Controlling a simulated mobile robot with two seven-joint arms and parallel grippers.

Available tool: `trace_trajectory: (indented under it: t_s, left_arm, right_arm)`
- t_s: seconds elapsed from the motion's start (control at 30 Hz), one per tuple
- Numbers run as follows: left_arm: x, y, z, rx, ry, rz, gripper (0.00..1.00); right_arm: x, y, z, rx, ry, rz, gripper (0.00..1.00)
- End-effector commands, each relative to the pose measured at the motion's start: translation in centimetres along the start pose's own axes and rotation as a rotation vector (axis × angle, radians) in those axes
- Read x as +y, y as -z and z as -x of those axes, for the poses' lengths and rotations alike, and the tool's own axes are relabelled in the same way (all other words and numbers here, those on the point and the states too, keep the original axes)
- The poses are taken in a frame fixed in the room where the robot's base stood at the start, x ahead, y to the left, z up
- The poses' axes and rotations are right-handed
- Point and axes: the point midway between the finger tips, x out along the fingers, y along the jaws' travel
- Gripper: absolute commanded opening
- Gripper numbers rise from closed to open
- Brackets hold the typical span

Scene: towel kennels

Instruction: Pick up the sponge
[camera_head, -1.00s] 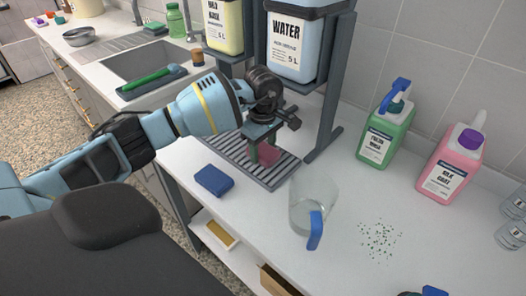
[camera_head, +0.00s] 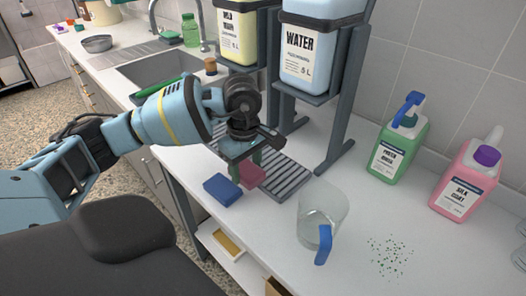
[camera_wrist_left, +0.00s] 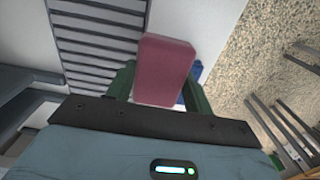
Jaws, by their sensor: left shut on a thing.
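A pink sponge-like block (camera_head: 251,175) is between the green fingers of my left gripper (camera_head: 247,168), at the left edge of the grey slatted drip tray (camera_head: 287,182). In the left wrist view the gripper (camera_wrist_left: 160,88) is shut on the pink block (camera_wrist_left: 164,68), one finger on each side. I cannot tell whether the block touches the surface beneath. A blue sponge-like block (camera_head: 222,190) lies on the white counter just left of it; in the wrist view it is mostly hidden behind the pink block (camera_wrist_left: 196,72). My right gripper is not in view.
A clear jug (camera_head: 322,212) with a blue handle stands right of the tray. A water container (camera_head: 309,55) and a yellow one (camera_head: 238,35) sit on a rack above. Green (camera_head: 398,150) and pink (camera_head: 463,183) bottles stand by the wall. Green crumbs (camera_head: 390,256) lie on the counter.

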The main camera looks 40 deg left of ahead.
Motion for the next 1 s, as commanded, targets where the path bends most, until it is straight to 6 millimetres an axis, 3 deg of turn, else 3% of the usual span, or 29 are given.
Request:
trace_trajectory:
  t_s: [0.2,0.4,0.6,0.9,0.93,1.0]
  left_arm:
    - [-4.6,0.1,-0.2,0.003,0.003,0.001,0.31]
    - [-7.3,0.1,-0.1,0.002,0.002,0.002,0.31]
    - [-8.4,0.0,0.0,-0.001,0.000,0.001,0.31]
    - [-8.6,0.0,0.0,-0.001,0.000,0.001,0.31]
    - [-8.6,0.0,0.0,-0.001,0.000,0.001,0.50]
    - [-8.6,0.0,0.0,-0.001,0.000,0.001,0.41]
  right_arm:
    - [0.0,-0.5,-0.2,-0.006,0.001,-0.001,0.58]
    - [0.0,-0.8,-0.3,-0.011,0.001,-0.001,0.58]
    - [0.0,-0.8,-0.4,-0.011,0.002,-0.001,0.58]
    - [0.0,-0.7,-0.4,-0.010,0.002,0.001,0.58]
    - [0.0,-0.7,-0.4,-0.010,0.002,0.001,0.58]
    - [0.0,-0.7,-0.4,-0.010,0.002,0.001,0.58]
